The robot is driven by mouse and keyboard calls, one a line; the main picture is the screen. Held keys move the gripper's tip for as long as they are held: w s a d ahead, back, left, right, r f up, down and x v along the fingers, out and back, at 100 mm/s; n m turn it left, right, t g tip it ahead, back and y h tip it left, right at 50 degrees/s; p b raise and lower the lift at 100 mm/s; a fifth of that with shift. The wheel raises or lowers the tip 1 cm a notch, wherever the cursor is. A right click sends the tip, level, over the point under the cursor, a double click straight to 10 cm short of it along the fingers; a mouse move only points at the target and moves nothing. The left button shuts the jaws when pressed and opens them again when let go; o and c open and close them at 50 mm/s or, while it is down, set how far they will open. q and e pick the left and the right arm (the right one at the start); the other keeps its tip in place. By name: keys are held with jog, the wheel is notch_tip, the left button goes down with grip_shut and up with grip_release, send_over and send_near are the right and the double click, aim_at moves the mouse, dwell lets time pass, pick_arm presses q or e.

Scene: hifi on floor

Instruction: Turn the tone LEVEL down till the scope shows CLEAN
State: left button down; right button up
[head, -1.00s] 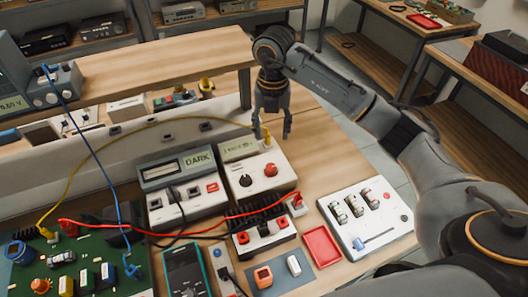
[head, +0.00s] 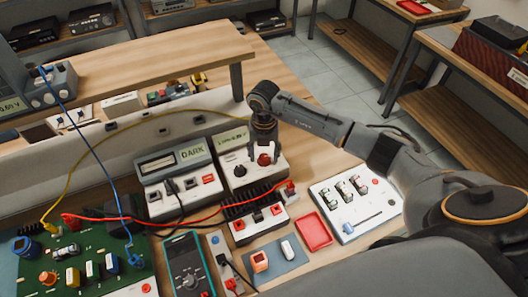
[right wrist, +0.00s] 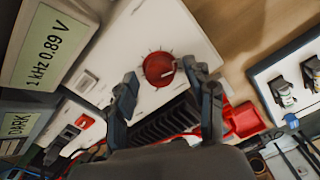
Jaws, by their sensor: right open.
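The white tone box (head: 278,178) stands behind the black-finned unit. Its red knob (head: 264,160) is partly covered by my right gripper (head: 264,155) in the head view. In the right wrist view the red knob (right wrist: 158,69) shows a white pointer mark, and the display (right wrist: 48,48) reads 1 kHz 0.89 V. The open fingertips (right wrist: 160,78) are on either side of the knob; I cannot tell whether they touch it. A grey and white unit (head: 160,182) beside the box has a screen (head: 190,153) reading DARK. My left gripper is out of view.
A yellow cable (head: 85,160) runs to the tone box. A red cable (head: 160,219) crosses to the black-finned unit (head: 250,208). A green circuit board (head: 75,262) is at front left.

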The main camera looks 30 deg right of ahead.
grip_shut()
jog(key=n+b, duration=0.4)
jog(key=shift+f+n, duration=0.15)
jog(key=shift+n, duration=0.15)
jog(key=n+b, duration=0.5)
jog(key=shift+n, duration=0.3)
jog(key=n+b, duration=0.4)
jog(key=n, duration=0.1)
pick_arm(q)
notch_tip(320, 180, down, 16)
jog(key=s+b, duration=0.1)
jog(key=b, duration=0.2)
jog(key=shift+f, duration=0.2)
pick_arm(e)
jog(key=shift+r+n, duration=0.2)
jog(key=shift+n, duration=2.1)
grip_release()
